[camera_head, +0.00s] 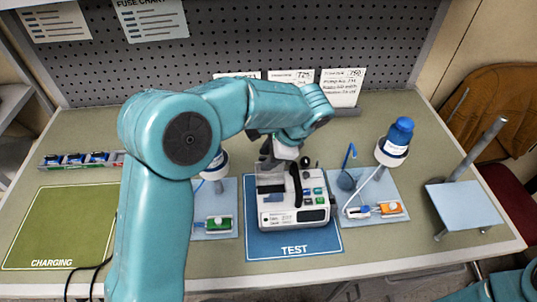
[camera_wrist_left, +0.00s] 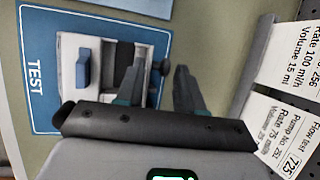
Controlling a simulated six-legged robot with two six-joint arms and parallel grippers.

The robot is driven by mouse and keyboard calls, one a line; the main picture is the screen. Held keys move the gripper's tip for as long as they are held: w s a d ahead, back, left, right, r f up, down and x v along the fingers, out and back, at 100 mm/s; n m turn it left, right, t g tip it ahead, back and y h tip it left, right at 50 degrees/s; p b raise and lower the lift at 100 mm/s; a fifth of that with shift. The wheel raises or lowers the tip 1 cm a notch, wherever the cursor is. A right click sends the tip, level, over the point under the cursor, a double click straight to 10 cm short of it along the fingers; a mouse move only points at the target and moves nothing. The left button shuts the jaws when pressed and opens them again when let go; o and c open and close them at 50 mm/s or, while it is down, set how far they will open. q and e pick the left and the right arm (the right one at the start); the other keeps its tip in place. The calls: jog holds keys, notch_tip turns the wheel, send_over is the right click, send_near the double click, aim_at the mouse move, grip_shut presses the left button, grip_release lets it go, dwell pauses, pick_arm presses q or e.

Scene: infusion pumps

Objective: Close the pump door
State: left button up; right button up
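The white and grey infusion pump (camera_head: 292,212) stands on the blue TEST mat (camera_head: 262,247) in the head view, its buttons and dark display facing front. Its top shows a grey, recessed part and a dark curved piece; I cannot tell for sure how far the door is open. My left gripper (camera_head: 283,160) is just above and behind the pump's back edge. In the left wrist view its two dark fingers (camera_wrist_left: 157,88) are apart with nothing between them, and the pump (camera_wrist_left: 98,62) lies beyond one finger, partly hidden by it. My right gripper is out of view.
Infusion stands with blue-capped bottles (camera_head: 398,136) flank the pump on light blue mats. A metal stand (camera_head: 463,205) is at the right, and a green CHARGING mat (camera_head: 62,228) at the left. Flow test cards (camera_head: 342,87) line the pegboard (camera_head: 270,40).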

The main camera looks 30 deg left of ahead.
aim_at(270, 174)
pick_arm(q)
grip_shut()
jog(key=shift+s+b, duration=0.1)
jog(key=shift+b, duration=0.3)
jog(key=shift+s+d+f+t+b, duration=0.15)
jog(key=shift+t+b, duration=0.25)
jog(key=shift+b, duration=0.4)
jog(key=t+y+b, duration=0.1)
jog(key=b, duration=0.2)
jog(key=s+d+t+y+b, duration=0.1)
jog(key=b, duration=0.3)
jog(key=s+f+n+t+y+b, duration=0.1)
jog(key=b, duration=0.3)
jog(key=shift+s+d+f+t, duration=0.1)
jog(key=shift+s+d+t, duration=0.2)
jog(key=shift+t, duration=0.1)
jog(key=shift+s+d+n+t+y+b, duration=0.15)
jog(key=shift+s+n+t+y+b, duration=0.2)
jog(key=shift+b, duration=0.85)
jog(key=shift+o, duration=1.9)
grip_release()
